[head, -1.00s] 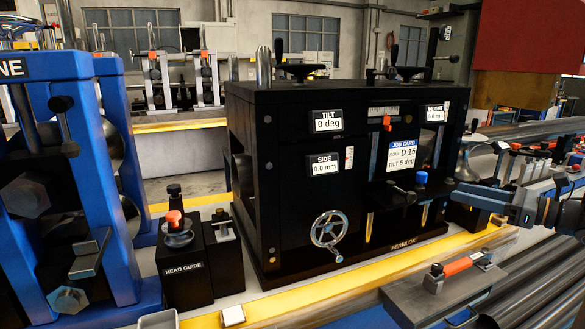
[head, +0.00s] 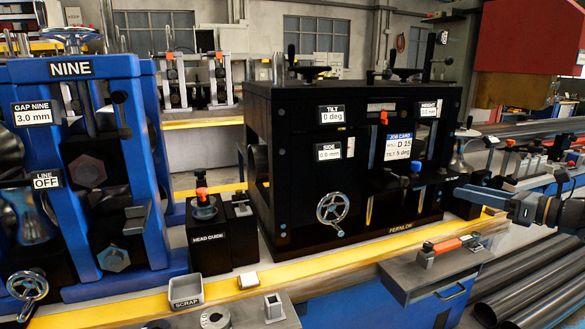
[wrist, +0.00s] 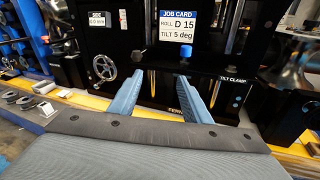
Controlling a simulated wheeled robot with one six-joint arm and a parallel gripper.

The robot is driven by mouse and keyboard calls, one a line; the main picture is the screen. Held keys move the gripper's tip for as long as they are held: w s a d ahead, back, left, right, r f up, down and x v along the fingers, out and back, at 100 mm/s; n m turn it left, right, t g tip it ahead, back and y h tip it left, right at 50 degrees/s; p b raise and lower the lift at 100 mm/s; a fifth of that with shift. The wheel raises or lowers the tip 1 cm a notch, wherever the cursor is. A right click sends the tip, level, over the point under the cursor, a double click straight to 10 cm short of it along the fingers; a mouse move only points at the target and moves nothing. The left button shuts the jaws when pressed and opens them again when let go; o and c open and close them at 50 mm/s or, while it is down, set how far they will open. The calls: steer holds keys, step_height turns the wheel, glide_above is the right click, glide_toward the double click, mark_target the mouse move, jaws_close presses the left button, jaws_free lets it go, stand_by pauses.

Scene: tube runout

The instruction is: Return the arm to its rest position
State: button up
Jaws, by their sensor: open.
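My gripper (head: 490,196) reaches in from the right edge in the head view, in front of the right end of the black machine (head: 290,200). In the wrist view my gripper (wrist: 168,95) shows two blue fingers spread apart with nothing between them. Beyond the fingers the machine's front shows the job card (wrist: 177,25), reading roll D 15 and tilt 5 deg, a blue knob (wrist: 184,52) and the tilt clamp label (wrist: 234,79). The tilt display (head: 330,115) reads 0 deg.
The blue stand marked NINE (head: 70,68) is at the left. The head guide block (head: 208,240) stands beside the machine. A scrap tray (head: 186,291) sits in front. A grey bench top with a red-handled clamp (head: 445,245) and large pipes (head: 530,290) lie at the lower right.

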steer(key=w+a+m+h+p, duration=0.1)
steer(key=w+a+m+h, duration=0.4)
steer(key=m, duration=0.6)
step_height(320, 180, down, 2)
steer(key=s+a+f+m+g+h+p, duration=0.1)
steer(key=a+m+g+h+p, duration=0.3)
steer(key=m, duration=0.7)
steer(key=s+a+f+m+g, duration=0.2)
steer(key=s+a+m, duration=0.4)
steer(key=s, duration=0.4)
steer(key=s+a+f+m+g, duration=0.2)
steer(key=s+a+m+g, duration=0.2)
steer(key=s+m, duration=0.3)
steer(key=s+a+f+m+g+h, duration=0.1)
steer(key=s+a+m, duration=0.6)
steer(key=s, duration=0.7)
steer(key=shift+s+a+f+g, duration=0.3)
steer(key=shift+f+g, duration=0.2)
steer(key=shift+g, duration=0.7)
